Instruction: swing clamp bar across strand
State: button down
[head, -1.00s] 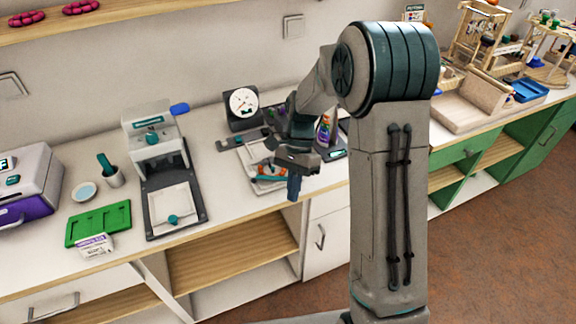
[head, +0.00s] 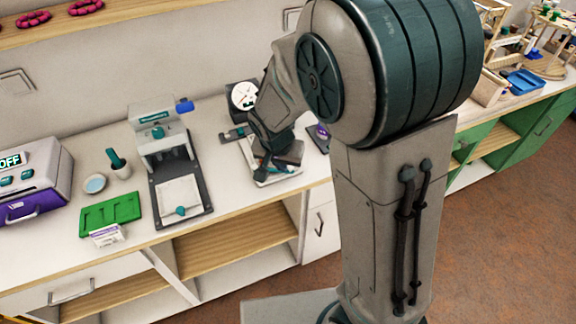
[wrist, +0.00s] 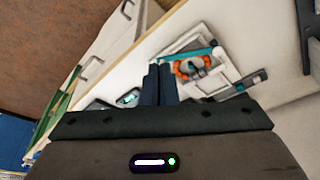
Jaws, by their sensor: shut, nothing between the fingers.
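The white bead board (wrist: 208,35) lies on the counter, just beyond my fingertips in the wrist view. An orange strand (wrist: 183,72) curves on it, with a teal bar (wrist: 190,54) close beside or over it; I cannot tell whether the bar crosses the strand. My gripper (wrist: 160,68) is shut and empty, its dark fingers together at the board's left edge. I cannot tell whether they touch the bar. In the head view the board (head: 286,175) is mostly hidden by my arm, and the strand cannot be made out.
A dial gauge (head: 243,96) stands behind the board. The counter's front edge runs close to the board.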

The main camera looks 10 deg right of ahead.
jog(key=w+f, duration=0.1)
jog(key=f, duration=0.1)
jog(key=w+d+f+p, duration=0.1)
jog(key=w+f, duration=0.1)
jog(key=f, duration=0.1)
jog(key=w+d+f+p, duration=0.1)
jog(key=f, duration=0.2)
jog(key=shift+w, duration=0.35)
jog(key=shift+w+d+f, duration=0.2)
jog(key=shift+w+f, duration=0.05)
jog(key=shift+w, duration=0.2)
jog(key=shift+a, duration=0.1)
